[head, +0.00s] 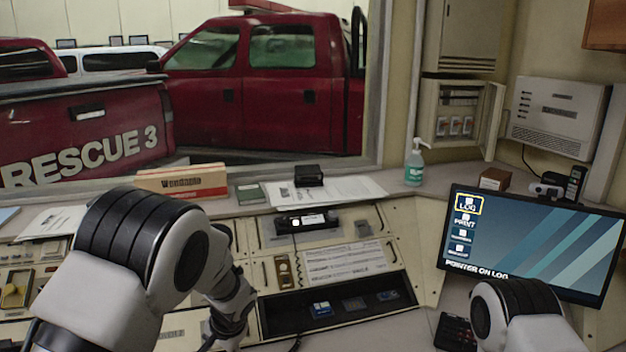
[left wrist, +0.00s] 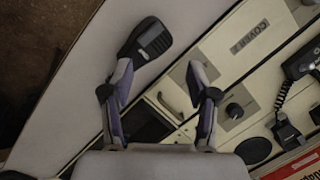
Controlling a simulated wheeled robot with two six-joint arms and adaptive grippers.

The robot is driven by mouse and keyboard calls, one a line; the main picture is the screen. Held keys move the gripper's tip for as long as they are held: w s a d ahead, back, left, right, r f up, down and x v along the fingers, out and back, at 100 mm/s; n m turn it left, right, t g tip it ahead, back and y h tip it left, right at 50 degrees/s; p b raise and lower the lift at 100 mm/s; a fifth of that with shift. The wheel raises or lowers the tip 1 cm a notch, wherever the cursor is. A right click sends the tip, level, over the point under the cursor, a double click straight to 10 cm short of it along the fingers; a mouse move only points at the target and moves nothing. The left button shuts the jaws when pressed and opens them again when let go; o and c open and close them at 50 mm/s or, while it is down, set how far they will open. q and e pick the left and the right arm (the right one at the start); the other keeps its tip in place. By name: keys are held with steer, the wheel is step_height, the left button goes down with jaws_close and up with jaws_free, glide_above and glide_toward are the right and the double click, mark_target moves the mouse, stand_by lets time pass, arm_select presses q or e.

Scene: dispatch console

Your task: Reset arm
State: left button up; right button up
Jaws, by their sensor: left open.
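My left arm (head: 130,250) reaches in from the lower left of the head view. Its wrist (head: 232,300) bends down at the console's front, and its fingers cannot be made out there. In the left wrist view my left gripper (left wrist: 159,67) is open, fingers spread, with nothing between them. A black handheld device (left wrist: 145,42) lies on the pale surface just beyond the left fingertip; whether they touch cannot be told. My right arm (head: 522,312) shows at the lower right of the head view, in front of the monitor. Its gripper is out of view.
The monitor (head: 535,242) stands at the right, a dark keyboard (head: 455,332) below it. A sanitizer bottle (head: 415,162), a box (head: 182,181) and papers (head: 345,190) line the back ledge. A recessed black tray (head: 280,318) sits in the console.

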arm_select(q)
steer(key=s+a+f+n+g+h, duration=0.1)
steer(key=s+a+f+g, duration=0.1)
steer(key=s+f, duration=0.7)
steer(key=s+a+f+n+g+h, duration=0.1)
steer(key=s+a+f+g, duration=0.15)
steer(key=s+f, duration=0.6)
steer(key=s+f+n+t+h, duration=0.1)
steer(key=s+n, duration=0.3)
steer(key=s, duration=1.5)
steer(key=shift+a+t, duration=0.35)
steer(key=shift+t, duration=0.2)
